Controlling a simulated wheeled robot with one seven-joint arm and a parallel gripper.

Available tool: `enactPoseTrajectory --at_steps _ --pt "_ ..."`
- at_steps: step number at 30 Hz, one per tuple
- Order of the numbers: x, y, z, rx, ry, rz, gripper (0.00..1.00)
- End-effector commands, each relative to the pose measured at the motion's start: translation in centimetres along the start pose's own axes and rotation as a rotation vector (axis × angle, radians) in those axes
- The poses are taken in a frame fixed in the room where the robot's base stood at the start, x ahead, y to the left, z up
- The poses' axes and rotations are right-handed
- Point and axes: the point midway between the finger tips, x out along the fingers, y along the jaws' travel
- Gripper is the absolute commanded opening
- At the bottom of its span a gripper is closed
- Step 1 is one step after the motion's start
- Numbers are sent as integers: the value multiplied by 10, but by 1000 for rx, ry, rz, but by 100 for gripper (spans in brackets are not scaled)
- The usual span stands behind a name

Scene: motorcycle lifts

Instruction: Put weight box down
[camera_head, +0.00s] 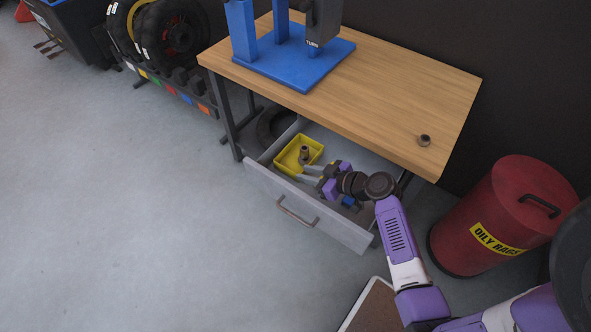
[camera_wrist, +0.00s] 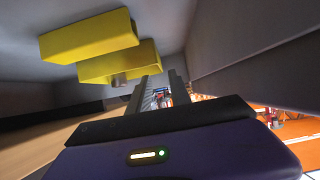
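The weight box appears to be the yellow open-topped box (camera_head: 284,165), which sits in the pulled-out drawer (camera_head: 262,178) with a grey metal piece (camera_head: 304,153) standing in it. My gripper (camera_head: 311,174) is low over the drawer, at the box's near right side. Its two light fingers look spread apart. In the wrist view the yellow box (camera_wrist: 88,36) is at upper left, beside the fingers (camera_wrist: 160,88). A gap shows between the fingers, with nothing clearly held in it. Whether a finger touches the box I cannot tell.
A wooden workbench (camera_head: 400,95) overhangs the drawer and carries a blue press (camera_head: 295,65) and a small dark ring-like part (camera_head: 424,140). A red oily-rags bin (camera_head: 500,215) stands at right. Floor at left is clear.

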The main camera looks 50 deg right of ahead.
Motion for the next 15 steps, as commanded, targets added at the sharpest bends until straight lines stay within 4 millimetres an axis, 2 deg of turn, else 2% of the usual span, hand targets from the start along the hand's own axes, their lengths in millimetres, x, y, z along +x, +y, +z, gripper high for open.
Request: enactPoseTrajectory --at_steps 3,6,15 --pt "-14 0 0 0 0 1 24" --pt "-20 0 0 0 0 0 24" --pt "-23 0 0 0 0 0 24"
